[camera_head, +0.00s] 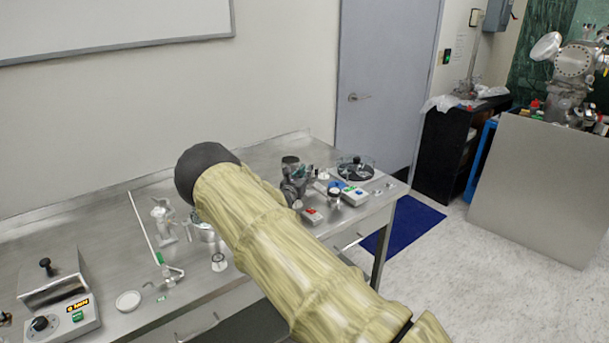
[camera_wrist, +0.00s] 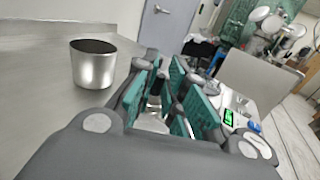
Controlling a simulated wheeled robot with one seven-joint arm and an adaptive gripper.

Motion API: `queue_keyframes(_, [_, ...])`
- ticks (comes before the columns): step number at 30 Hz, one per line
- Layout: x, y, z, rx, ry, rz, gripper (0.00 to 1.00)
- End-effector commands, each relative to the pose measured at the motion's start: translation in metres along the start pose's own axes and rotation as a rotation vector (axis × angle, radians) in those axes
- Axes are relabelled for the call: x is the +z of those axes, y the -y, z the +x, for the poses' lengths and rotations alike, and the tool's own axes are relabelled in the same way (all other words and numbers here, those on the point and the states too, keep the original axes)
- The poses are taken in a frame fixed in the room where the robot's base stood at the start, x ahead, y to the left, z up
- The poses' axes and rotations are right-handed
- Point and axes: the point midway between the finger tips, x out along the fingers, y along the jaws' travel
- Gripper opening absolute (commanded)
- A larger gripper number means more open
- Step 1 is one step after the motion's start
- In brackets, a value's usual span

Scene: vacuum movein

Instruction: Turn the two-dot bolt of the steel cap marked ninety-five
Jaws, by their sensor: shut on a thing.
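In the wrist view my gripper (camera_wrist: 163,92), with teal pads, is shut on a small dark upright piece (camera_wrist: 154,100) between its fingers. A pale, shiny patch shows beneath that piece. The fingers cover most of it, so I cannot tell whether it is the two-dot bolt. In the head view my gripper (camera_head: 296,186) is low over the steel table, partly behind my sleeved arm. I cannot read a ninety-five mark or see any dots in either view. A plain steel cup (camera_wrist: 93,64) stands upright on the table to the left, apart from my gripper.
The steel table (camera_head: 110,235) runs along the wall. Glassware and a boxy instrument (camera_head: 58,300) stand left. The table's front edge is close.

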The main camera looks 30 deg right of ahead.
Motion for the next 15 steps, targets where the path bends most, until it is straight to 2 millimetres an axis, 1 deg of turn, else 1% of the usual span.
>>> queue_keyframes(8, [-0.0041, -0.0015, 0.0003, -0.048, 0.001, 0.003, 0.0])
queue_keyframes(15, [-0.0066, -0.0044, 0.0006, -0.147, 0.001, 0.004, 0.0])
